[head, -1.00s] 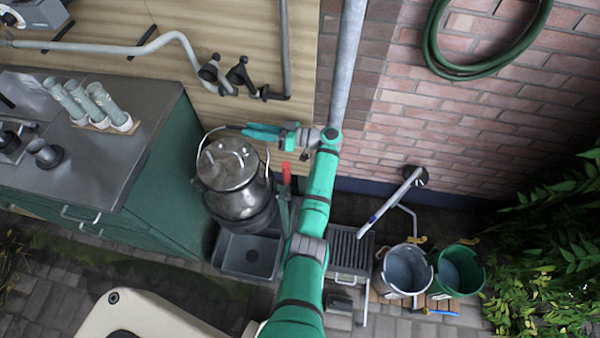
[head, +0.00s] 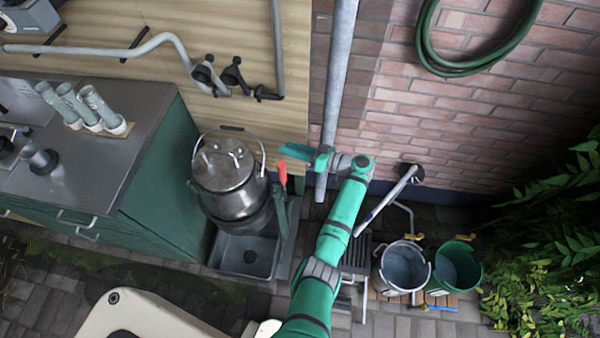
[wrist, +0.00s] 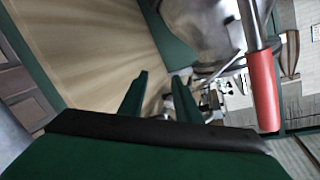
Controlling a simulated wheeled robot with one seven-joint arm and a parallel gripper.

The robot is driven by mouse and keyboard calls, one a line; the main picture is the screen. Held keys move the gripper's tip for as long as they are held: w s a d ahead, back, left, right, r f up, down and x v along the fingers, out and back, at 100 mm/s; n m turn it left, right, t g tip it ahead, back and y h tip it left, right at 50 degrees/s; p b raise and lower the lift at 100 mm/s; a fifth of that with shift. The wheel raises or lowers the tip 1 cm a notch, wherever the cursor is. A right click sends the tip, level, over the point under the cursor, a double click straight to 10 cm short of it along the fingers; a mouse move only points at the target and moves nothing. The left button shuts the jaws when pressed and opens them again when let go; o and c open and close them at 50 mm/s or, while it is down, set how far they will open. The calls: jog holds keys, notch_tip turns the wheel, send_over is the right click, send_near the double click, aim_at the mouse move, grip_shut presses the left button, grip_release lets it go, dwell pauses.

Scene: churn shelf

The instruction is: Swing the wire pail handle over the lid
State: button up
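The steel pail (head: 235,205) stands upright in the head view, with its round lid (head: 222,168) on top. The thin wire handle (head: 225,129) arches up from both sides of the pail, its top at the wall side of the lid in the picture. It does not lie across the lid's front. My gripper (head: 290,151) is to the right of the pail, apart from the handle. In the wrist view its two green fingers (wrist: 160,88) are spread with nothing between them. Part of the steel pail (wrist: 205,25) shows at the top there.
A red-gripped lever (head: 283,174) stands close to the pail's right, and its red grip is large in the wrist view (wrist: 263,90). A grey tray (head: 247,271) lies below the pail. A green cabinet (head: 165,190) is left. Two buckets (head: 403,268) stand right.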

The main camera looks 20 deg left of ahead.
jog(key=s+d+f+m+t+h, duration=0.2)
jog(key=s+d+f+m, duration=0.1)
jog(key=f, duration=0.6)
jog(key=shift+d+t+h, duration=0.3)
jog(key=shift+d, duration=0.25)
jog(key=s+d+f+m+t+h, duration=0.3)
jog(key=s+d+f+m+h, duration=0.15)
jog(key=s+d+f, duration=0.55)
jog(key=s+d+m+t+h, duration=0.25)
jog(key=s+d+h, duration=0.45)
jog(key=s, duration=0.5)
jog(key=s+d+r+m+t+h, duration=0.15)
jog(key=s+d+r+t, duration=0.35)
jog(key=s+r, duration=0.6)
jog(key=s+r+t, duration=0.1)
jog(key=s+r, duration=0.1)
jog(key=r, duration=0.8)
jog(key=s+r+t, duration=0.1)
jog(key=s+r, duration=0.1)
jog(key=r, duration=0.8)
jog(key=shift+s+d+r+h, duration=0.15)
jog(key=shift+s+d+h, duration=0.1)
jog(key=shift+d+h, duration=0.2)
